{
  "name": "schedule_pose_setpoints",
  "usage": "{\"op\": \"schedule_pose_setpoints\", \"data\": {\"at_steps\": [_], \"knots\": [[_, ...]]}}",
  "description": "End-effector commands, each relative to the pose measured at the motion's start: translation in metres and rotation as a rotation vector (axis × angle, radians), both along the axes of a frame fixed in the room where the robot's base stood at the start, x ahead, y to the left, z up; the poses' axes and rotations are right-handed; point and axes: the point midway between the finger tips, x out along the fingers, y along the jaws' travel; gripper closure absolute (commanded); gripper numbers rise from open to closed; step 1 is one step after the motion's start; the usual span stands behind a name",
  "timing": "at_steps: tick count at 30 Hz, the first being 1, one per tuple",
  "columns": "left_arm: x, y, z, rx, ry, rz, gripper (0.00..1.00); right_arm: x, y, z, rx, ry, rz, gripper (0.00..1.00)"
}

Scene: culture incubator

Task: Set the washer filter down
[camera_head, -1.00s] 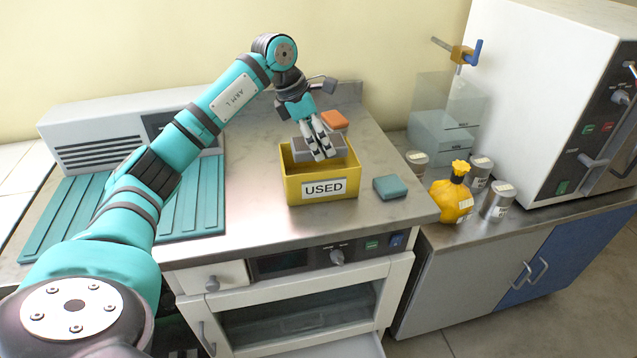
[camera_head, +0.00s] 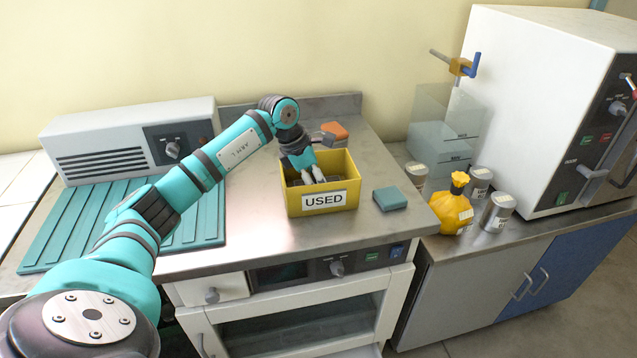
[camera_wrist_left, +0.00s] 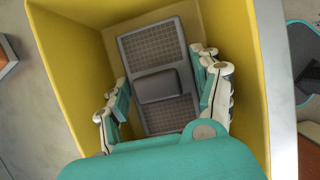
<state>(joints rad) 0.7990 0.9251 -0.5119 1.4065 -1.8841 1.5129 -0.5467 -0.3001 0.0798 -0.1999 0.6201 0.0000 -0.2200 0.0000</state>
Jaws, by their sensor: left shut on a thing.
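The washer filter is a grey rectangular frame (camera_wrist_left: 152,45) with mesh panels and a raised block in its middle. It shows in the left wrist view inside the yellow bin (camera_wrist_left: 68,75) marked USED. The bin (camera_head: 294,205) stands on the steel counter in the head view, and its front wall hides most of the filter there. My left gripper (camera_head: 314,178) reaches down into the bin. In the left wrist view its fingers (camera_wrist_left: 163,90) are on both sides of the filter, shut on it. Whether the filter touches the bin floor cannot be told. My right gripper is not in view.
A teal block (camera_head: 390,198) lies right of the bin and an orange block (camera_head: 335,131) behind it. A yellow bottle (camera_head: 452,207) and several metal cans stand farther right. A ribbed teal mat (camera_head: 75,215) lies left. The counter front is clear.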

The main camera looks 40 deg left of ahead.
Motion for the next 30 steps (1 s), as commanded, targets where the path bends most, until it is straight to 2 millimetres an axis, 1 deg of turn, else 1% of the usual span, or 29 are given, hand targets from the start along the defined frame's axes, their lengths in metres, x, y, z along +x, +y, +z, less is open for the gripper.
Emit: {"op": "schedule_pose_setpoints", "data": {"at_steps": [1,2,3,4,11,14,16,20,27,30], "knots": [[0.000,0.000,-0.003,0.000,0.000,0.000,0.78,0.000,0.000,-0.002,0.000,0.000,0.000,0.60],[0.000,0.000,-0.002,0.000,0.000,0.000,0.31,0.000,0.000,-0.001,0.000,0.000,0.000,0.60],[0.000,0.000,-0.002,0.000,0.000,0.000,0.26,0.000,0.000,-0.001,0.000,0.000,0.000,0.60],[0.000,0.000,-0.002,0.001,0.001,0.000,0.25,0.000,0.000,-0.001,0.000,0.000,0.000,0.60],[0.000,0.000,-0.001,0.000,0.001,0.001,0.25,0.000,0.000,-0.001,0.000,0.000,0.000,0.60],[0.000,0.000,0.005,0.000,0.000,0.001,0.25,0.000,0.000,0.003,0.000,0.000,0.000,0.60],[-0.002,0.003,0.010,0.001,-0.001,0.002,0.25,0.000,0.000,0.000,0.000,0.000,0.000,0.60],[-0.009,0.009,0.032,0.003,-0.004,0.002,0.25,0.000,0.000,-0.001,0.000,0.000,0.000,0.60],[-0.024,0.022,0.080,0.001,-0.003,0.001,0.25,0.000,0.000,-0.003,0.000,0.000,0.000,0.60],[-0.029,0.026,0.096,0.001,-0.001,0.002,0.25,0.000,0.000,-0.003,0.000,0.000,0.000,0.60]]}}
